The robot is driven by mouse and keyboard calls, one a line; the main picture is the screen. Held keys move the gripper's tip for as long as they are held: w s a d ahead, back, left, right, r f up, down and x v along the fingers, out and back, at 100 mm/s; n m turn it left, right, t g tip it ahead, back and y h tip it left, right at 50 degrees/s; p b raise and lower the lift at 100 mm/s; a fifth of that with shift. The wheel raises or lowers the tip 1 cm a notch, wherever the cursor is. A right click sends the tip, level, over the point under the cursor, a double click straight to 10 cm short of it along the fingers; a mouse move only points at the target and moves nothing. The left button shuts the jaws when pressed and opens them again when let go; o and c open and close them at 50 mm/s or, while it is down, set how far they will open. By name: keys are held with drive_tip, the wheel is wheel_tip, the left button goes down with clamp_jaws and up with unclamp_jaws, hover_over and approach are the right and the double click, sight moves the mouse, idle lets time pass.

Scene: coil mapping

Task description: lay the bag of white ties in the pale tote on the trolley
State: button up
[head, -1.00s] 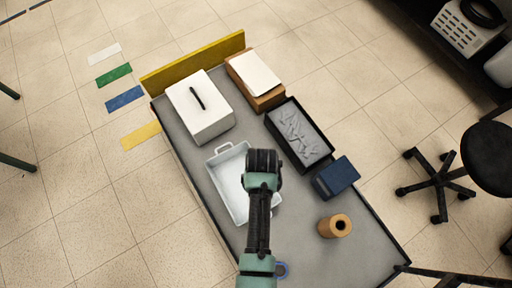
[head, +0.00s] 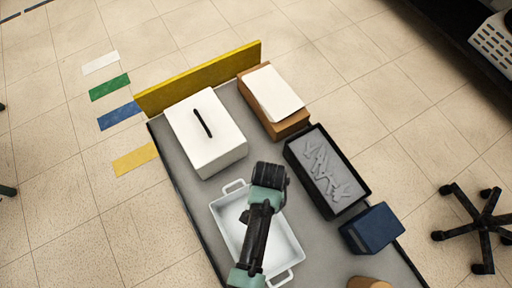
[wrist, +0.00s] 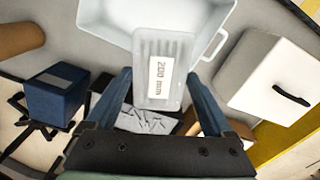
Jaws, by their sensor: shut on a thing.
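The bag of white ties (wrist: 172,50) is a clear, flat packet with a white label reading 200 mm. My gripper (wrist: 160,76) is shut on it, one blue finger on each side. In the wrist view the bag overlaps the near wall of the pale tote (wrist: 215,22); its height above the tote is unclear. In the head view the pale tote (head: 228,222) sits on the grey trolley (head: 182,178), and my dark wrist and arm cover part of it. The bag and fingertips are hidden there.
A white box (head: 190,118) with a black handle stands behind the tote. A black tray (head: 300,173) of grey pieces and a navy box (head: 372,228) stand to its right. A brown box (head: 285,127) with a white top and a yellow panel (head: 200,76) are at the trolley's far end.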

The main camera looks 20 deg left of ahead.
drive_tip(key=s+a+f+m+b, duration=0.1)
drive_tip(key=f+b, duration=0.6)
drive_tip(key=f, duration=0.2)
drive_tip(key=a+f+m+b, duration=0.1)
drive_tip(key=a+f+b, duration=0.1)
drive_tip(key=f+b, duration=0.5)
drive_tip(key=s+a+f+m+b, duration=0.1)
drive_tip(key=a+f+m+b, duration=0.1)
drive_tip(key=f+b, duration=0.6)
drive_tip(key=shift+s+a+f, duration=0.1)
drive_tip(key=shift+s+f, duration=0.05)
drive_tip(key=shift+f, duration=0.65)
drive_tip(key=shift+s+a+f, duration=0.1)
drive_tip(key=shift+s+f, duration=0.05)
drive_tip(key=shift+f, duration=0.6)
drive_tip(key=shift+f, duration=0.1)
drive_tip(key=shift+f, duration=0.1)
drive_tip(key=o, duration=1.1)
wheel_tip(320, 180, up, 12)
drive_tip(key=p, duration=0.6)
drive_tip(key=shift+r+p, duration=0.2)
drive_tip(key=shift+p, duration=0.15)
